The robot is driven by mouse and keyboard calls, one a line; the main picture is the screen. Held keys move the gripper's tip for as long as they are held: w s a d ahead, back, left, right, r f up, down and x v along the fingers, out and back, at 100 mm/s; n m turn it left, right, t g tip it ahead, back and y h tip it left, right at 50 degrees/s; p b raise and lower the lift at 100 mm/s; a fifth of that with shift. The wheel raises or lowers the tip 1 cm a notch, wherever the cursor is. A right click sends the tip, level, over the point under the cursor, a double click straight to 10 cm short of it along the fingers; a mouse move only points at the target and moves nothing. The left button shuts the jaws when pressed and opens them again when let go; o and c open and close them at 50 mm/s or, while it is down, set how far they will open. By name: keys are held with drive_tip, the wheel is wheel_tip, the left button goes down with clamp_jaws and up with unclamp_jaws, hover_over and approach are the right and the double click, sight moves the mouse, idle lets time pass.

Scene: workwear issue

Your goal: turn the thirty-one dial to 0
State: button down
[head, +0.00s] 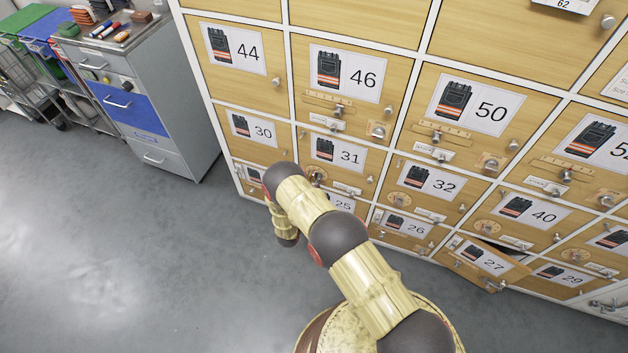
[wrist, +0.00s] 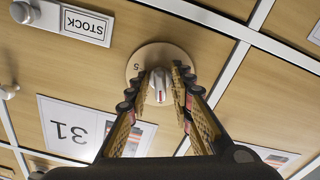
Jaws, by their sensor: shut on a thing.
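The thirty-one dial (wrist: 147,53) is a round pale wooden disc with a light grey knob (wrist: 160,82) that carries a red mark. It sits on the door labelled 31, which shows upside down in the wrist view (wrist: 58,88) and upright in the head view (head: 338,172). A figure 5 is readable near the disc's edge; I cannot read a 0. My gripper (wrist: 157,78) has its two fingers on either side of the knob, shut on it. In the head view my arm hides the gripper.
A STOCK label (wrist: 84,24) and another metal knob (wrist: 24,13) are on the same door. Neighbouring doors 30 (head: 258,130) and 32 (head: 428,182) are close by. Door 27 (head: 484,262) stands ajar. A grey drawer cabinet (head: 150,100) is at the left; the floor there is clear.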

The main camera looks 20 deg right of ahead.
drive_tip(key=n, duration=1.2)
drive_tip(key=shift+r, duration=0.1)
drive_tip(key=shift+n, duration=1.9)
drive_tip(key=c, duration=1.8)
unclamp_jaws()
drive_tip(key=shift+c, duration=0.2)
